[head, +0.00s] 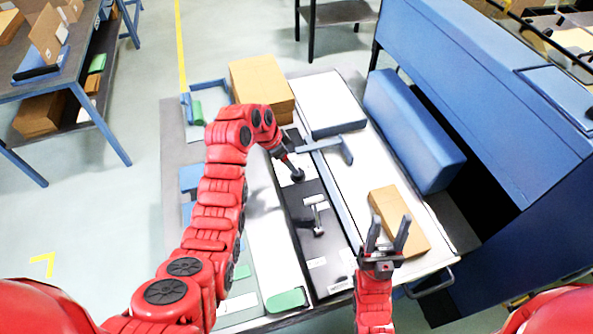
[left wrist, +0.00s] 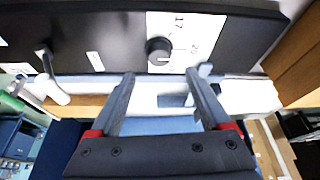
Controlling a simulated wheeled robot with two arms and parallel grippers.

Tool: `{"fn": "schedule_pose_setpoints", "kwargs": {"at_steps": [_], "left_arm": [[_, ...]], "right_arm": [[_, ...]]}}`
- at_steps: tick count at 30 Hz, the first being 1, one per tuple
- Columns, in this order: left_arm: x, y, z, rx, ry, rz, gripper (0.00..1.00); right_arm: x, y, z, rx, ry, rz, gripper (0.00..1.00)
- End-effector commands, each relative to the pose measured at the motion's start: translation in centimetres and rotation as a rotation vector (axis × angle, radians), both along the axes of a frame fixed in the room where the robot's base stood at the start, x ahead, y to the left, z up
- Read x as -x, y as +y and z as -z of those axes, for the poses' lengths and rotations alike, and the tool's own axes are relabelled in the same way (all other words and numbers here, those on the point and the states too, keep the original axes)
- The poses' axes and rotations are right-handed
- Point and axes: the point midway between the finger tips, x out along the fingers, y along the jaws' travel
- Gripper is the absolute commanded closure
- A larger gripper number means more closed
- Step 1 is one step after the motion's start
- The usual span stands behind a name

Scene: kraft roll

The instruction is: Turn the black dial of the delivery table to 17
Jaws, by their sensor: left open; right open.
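The black dial (left wrist: 159,50) sits on a white plate (left wrist: 205,28) with printed numbers, set in a dark panel (left wrist: 110,40). A 17 is readable above and right of the dial. A pale mark shows on the dial's lower part, but I cannot tell its exact setting. My left gripper (left wrist: 160,75) is open, its fingertips just short of the dial and apart from it. In the head view the dial (head: 297,175) shows small beside my left gripper (head: 289,163). My right gripper (head: 385,234) is open and empty over the right front of the delivery table (head: 268,230).
A brown box (head: 400,220) lies close to my right gripper. A larger brown box (head: 261,85), a white-topped block (head: 325,102) and a blue T-shaped piece (head: 335,147) are near the dial. A lever (head: 315,215) stands on the dark panel. A big blue machine (head: 480,90) borders the right.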

Motion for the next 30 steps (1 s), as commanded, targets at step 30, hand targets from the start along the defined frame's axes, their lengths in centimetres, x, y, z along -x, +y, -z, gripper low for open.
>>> {"fn": "schedule_pose_setpoints", "kwargs": {"at_steps": [30], "left_arm": [[-1.2, -2.5, 6.7, -0.001, 0.0, -0.001, 0.25]], "right_arm": [[0.0, 0.0, -2.5, 0.0, 0.001, 0.0, 0.5]]}}
